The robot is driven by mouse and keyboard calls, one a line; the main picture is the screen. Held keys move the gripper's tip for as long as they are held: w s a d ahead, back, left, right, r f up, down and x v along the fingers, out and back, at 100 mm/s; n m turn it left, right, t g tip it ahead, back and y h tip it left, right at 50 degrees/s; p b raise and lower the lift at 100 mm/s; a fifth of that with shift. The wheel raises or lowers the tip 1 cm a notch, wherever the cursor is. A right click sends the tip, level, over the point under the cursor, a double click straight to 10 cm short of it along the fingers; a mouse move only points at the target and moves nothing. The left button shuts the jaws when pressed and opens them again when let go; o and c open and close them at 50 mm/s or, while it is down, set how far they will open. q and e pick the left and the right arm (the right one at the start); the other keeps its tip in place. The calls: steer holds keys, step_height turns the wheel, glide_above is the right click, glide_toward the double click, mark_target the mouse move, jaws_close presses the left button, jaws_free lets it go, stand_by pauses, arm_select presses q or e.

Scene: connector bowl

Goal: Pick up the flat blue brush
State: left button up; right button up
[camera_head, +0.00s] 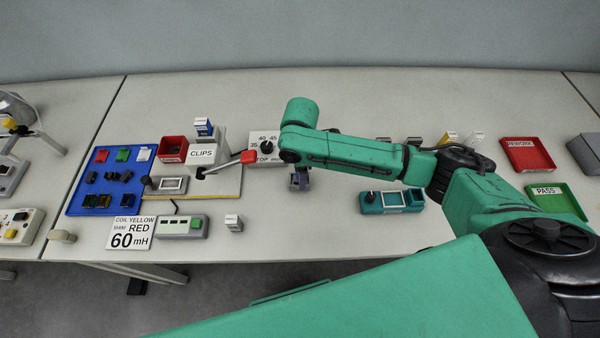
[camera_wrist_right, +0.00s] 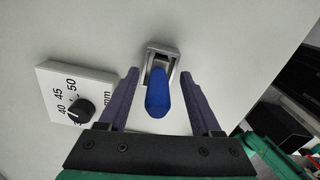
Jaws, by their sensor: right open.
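The flat blue brush (camera_wrist_right: 158,95) stands in a small grey metal holder (camera_wrist_right: 161,58) in the right wrist view, its rounded blue end toward the camera. My right gripper (camera_wrist_right: 159,76) is open, with one purple finger on each side of the brush and a visible gap on both sides. I cannot tell how deep the fingers reach along it. In the head view my right gripper (camera_head: 300,181) points down at the middle of the table, beside the dial box, and the brush cannot be made out there. My left gripper is not in view.
A white dial box (camera_head: 265,147) stands just left of my right gripper. Further left are a clips station with a red-tipped lever (camera_head: 248,157) and a blue parts tray (camera_head: 75,200). A teal device (camera_head: 392,201) lies to the right. The front middle of the table (camera_head: 300,230) is clear.

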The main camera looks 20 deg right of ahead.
steer(key=shift+w, duration=0.15)
jaws_close()
steer(key=shift+r, duration=0.1)
